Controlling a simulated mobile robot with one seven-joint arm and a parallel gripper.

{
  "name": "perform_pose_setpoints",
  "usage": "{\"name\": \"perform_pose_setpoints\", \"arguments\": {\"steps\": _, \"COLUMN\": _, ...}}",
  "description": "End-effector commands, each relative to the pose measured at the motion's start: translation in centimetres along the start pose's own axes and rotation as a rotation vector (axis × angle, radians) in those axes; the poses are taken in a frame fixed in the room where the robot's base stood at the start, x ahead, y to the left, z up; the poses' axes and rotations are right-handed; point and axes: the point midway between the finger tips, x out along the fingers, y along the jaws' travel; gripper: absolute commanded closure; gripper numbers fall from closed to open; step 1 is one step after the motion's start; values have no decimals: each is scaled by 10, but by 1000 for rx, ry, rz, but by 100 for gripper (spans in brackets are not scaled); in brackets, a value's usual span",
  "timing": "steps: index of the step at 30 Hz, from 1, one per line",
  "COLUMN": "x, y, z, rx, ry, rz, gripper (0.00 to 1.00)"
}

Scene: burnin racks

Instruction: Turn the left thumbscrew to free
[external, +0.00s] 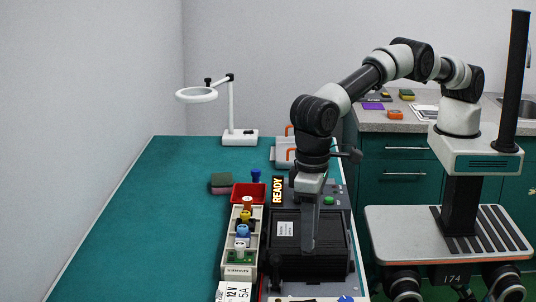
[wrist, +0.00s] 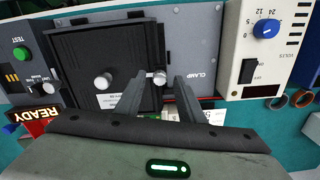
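Two pale round knobs, which look like the thumbscrews, show on the dark unit (wrist: 75,45) in the wrist view. One knob (wrist: 103,81) is at the left, outside my fingers. The other knob (wrist: 160,77) is between the tips of my gripper (wrist: 159,80), with visible gaps beside it; contact does not show. I cannot tell which one the task calls left. My gripper is open, its two fingers apart. In the external view my gripper (external: 309,243) reaches down over the dark unit (external: 284,232), and the knobs are hidden or too small to tell.
A power box with a blue dial (wrist: 266,29) stands right of the unit in the wrist view. A READY sign (external: 277,191), a red bin (external: 249,193) and a tray of coloured parts (external: 239,271) crowd the unit. The bench's left side is clear.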

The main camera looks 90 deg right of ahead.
Motion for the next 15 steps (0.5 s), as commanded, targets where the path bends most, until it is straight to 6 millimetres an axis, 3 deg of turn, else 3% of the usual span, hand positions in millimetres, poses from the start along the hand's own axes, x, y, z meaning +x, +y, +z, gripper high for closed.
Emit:
{"name": "perform_pose_setpoints", "arguments": {"steps": 11, "x": 7, "y": 0, "z": 0, "rx": 0, "ry": 0, "rz": 0, "gripper": 65}}
{"name": "perform_pose_setpoints", "arguments": {"steps": 15, "x": 7, "y": 0, "z": 0, "rx": 0, "ry": 0, "rz": 0, "gripper": 86}}
